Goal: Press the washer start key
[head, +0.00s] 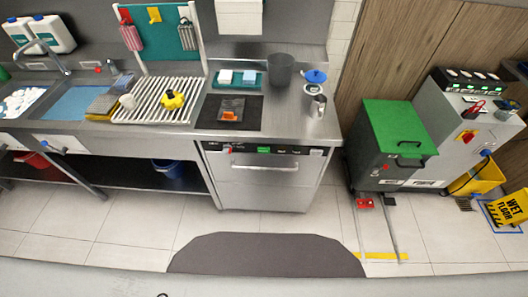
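A stainless washer (262,184) stands under the right end of the steel counter. Its door, with a long horizontal handle (265,167), looks shut. A dark control strip (285,150) runs along the top of its front. A green panel (263,150) is in the middle of the strip, and a small red mark (230,149) is near its left end. The keys are too small to read, so I cannot tell which is the start key. Neither gripper is in view.
A grey bin with a green lid (395,122) stands right of the washer. A grey machine (458,120) and a yellow wet floor sign (510,207) are farther right. A dark mat (265,255) lies on the open floor before the washer. A blue bucket (168,168) is under the counter.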

